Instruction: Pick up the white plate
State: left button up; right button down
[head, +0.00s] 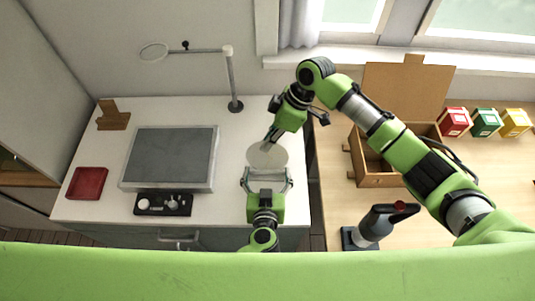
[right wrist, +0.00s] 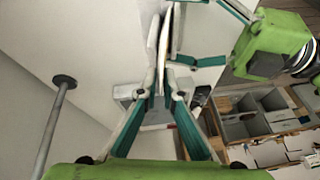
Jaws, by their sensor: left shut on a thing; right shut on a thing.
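The white plate (head: 267,156) is between my two grippers, over the right part of the white worktop. My right gripper (head: 270,141) reaches it from above in the head view and is shut on its far edge. My left gripper (head: 266,177) is at its near edge, shut on it, with its fingers partly hidden. In the right wrist view the plate (right wrist: 164,45) shows nearly edge-on as thin pale shapes, rising from between the fingertips of my right gripper (right wrist: 161,92). Part of my left gripper (right wrist: 205,58) shows beside it there.
A grey-topped device (head: 170,156) with a black control panel (head: 150,205), a red tray (head: 86,183) and a lamp stand (head: 233,85) occupy the worktop's left and back. An open wooden box (head: 378,181) and a tool on a stand (head: 372,226) are on the right table.

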pick_arm(q)
jog(key=shift+s, duration=0.1)
pick_arm(e)
jog(key=shift+w+r, duration=0.15)
jog(key=shift+w+r, duration=0.1)
jog(key=shift+r, duration=0.25)
notch_tip(320, 180, up, 9)
jog(key=shift+r, duration=0.1)
pick_arm(q)
jog(key=o, duration=1.3)
jog(key=shift+c, duration=0.2)
jog(key=v, duration=1.1)
jog(key=shift+s+a+r, duration=0.1)
jog(key=shift+s+r, duration=0.15)
jog(key=shift+s, duration=0.1)
